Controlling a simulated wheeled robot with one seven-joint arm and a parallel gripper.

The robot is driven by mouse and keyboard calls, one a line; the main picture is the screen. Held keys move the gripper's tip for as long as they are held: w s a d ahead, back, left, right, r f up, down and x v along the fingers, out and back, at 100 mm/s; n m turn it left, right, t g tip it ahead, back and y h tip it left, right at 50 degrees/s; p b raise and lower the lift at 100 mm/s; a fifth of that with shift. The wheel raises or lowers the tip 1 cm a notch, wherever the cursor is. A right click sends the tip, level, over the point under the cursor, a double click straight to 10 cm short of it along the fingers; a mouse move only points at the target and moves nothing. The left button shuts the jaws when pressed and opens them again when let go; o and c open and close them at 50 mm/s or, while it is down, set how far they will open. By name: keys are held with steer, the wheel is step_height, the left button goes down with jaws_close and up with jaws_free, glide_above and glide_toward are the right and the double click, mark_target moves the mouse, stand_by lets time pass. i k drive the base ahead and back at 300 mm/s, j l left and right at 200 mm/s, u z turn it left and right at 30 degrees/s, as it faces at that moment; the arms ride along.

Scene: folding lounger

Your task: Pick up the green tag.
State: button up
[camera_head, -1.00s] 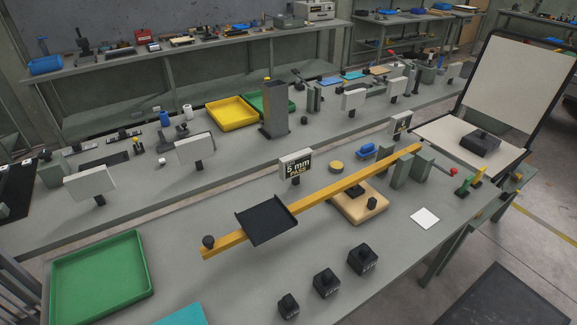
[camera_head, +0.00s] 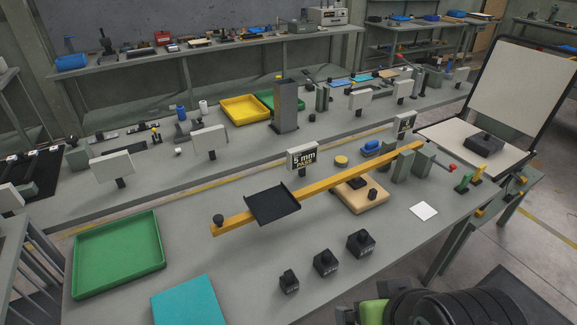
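Two small upright pieces stand near the right end of the front bench. One is a green piece (camera_head: 463,183), which may be the green tag. Beside it is a green piece with a yellow upper part (camera_head: 477,174). Both are too small to tell their exact shape. A dark ribbed part of what looks like my arm (camera_head: 430,306) shows at the bottom edge, right of centre, with a bright green patch at its left. My gripper's fingertips do not show, so I cannot see whether it holds anything.
A yellow beam (camera_head: 340,186) with a black pan (camera_head: 272,204) spans the bench. Several black weights (camera_head: 325,262) stand in front. A green tray (camera_head: 118,254) and teal block (camera_head: 187,302) are at left. A white card (camera_head: 424,211) lies near the green pieces. A lounger (camera_head: 515,95) stands beyond.

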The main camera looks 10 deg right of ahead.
mark_target(462, 189)
steer(key=z, duration=1.35)
steer(key=i+l+u, duration=0.2)
steer(key=u, duration=0.15)
steer(key=i+l+u, duration=0.7)
steer(key=l+u, duration=0.35)
steer(key=i+l+u, duration=0.15)
steer(key=l+u, duration=0.2)
steer(key=l, duration=0.15)
steer(key=i+l+u, duration=0.1)
steer(key=l+u, duration=0.25)
steer(key=l, duration=0.1)
